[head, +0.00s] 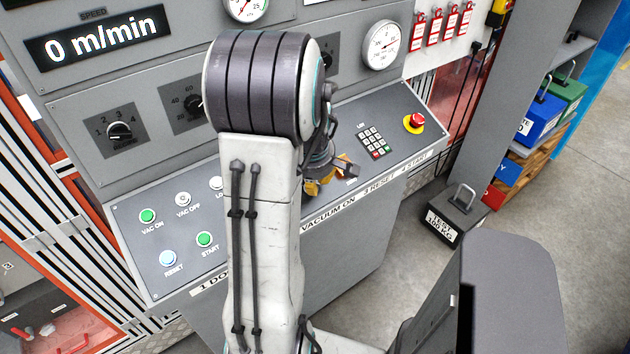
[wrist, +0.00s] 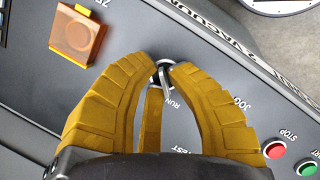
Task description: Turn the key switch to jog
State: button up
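The key switch (wrist: 164,70) is a round metal-ringed lock on the grey console, near the middle of the wrist view. A narrow silver key shows in it and slants down toward the RUN label. In the head view my gripper (head: 318,186) is low over the console, mostly behind my arm, and the key switch is hidden.
An orange guarded switch (wrist: 79,38) stands left of my fingers. The red STOP button (wrist: 275,150) is at lower right. On the console are a keypad (head: 372,141), a red emergency stop (head: 415,122) and green buttons (head: 148,215). A test weight (head: 456,213) stands on the floor.

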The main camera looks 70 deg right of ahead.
grip_shut()
jog(key=shift+f+m+b, duration=0.25)
jog(key=shift+m+b, duration=0.05)
jog(key=shift+b, duration=0.4)
jog(key=shift+m+b, duration=0.3)
jog(key=shift+b, duration=0.2)
jog(key=shift+r+m+y, duration=0.2)
jog(key=shift+m+y, duration=0.1)
jog(key=shift+m, duration=0.1)
jog(key=shift+m+p, duration=0.3)
jog(key=shift+m, duration=0.2)
